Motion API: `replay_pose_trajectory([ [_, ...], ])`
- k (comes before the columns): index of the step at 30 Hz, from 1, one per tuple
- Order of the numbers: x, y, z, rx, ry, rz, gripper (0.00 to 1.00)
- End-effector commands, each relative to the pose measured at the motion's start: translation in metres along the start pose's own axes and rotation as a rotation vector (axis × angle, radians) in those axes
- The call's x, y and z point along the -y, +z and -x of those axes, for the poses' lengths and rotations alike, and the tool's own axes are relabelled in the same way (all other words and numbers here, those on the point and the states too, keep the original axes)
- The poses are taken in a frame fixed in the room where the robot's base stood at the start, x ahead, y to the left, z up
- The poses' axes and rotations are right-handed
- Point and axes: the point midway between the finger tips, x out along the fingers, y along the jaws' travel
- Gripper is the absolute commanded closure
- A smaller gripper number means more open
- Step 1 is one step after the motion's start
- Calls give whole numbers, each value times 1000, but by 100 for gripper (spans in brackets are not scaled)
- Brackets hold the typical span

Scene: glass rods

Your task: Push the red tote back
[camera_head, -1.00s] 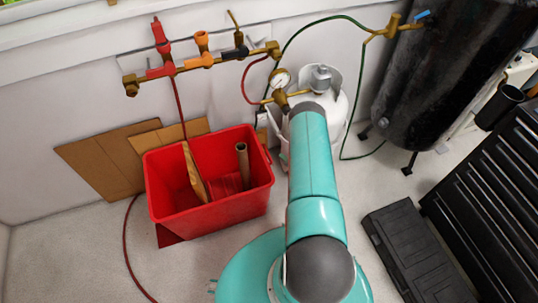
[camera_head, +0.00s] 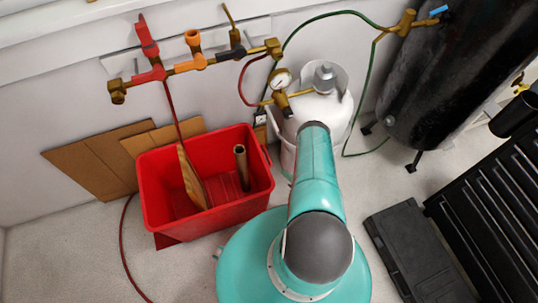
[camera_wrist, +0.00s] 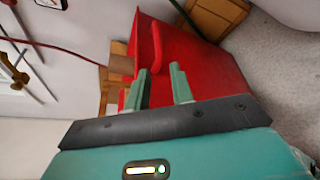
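The red tote (camera_head: 190,222) stands upright on the floor at left centre in the head view. It holds a wooden board (camera_head: 193,178) and a brown tube (camera_head: 242,166). Its right end faces my arm. In the wrist view the tote (camera_wrist: 205,62) fills the upper middle, with its red handle (camera_wrist: 156,45) at the left. My gripper (camera_wrist: 160,72) is open, its two green fingers apart and pointing at the tote by the handle's lower end. I cannot tell whether they touch it. In the head view my arm hides the gripper.
A white gas cylinder (camera_head: 322,108) with a gauge stands behind my arm. Cardboard (camera_head: 95,165) leans on the wall behind the tote. A red hose (camera_head: 126,250) lies left of it. A black case (camera_head: 415,255) and dark tank (camera_head: 440,85) stand right.

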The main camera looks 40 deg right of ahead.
Motion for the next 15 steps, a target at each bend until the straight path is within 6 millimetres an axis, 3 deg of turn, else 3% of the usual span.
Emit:
replay_pose_trajectory([
  [7, -1, -5, -13, 0, 3, 0, 77],
  [15, -1, -5, -63, 0, 3, 0, 77],
])
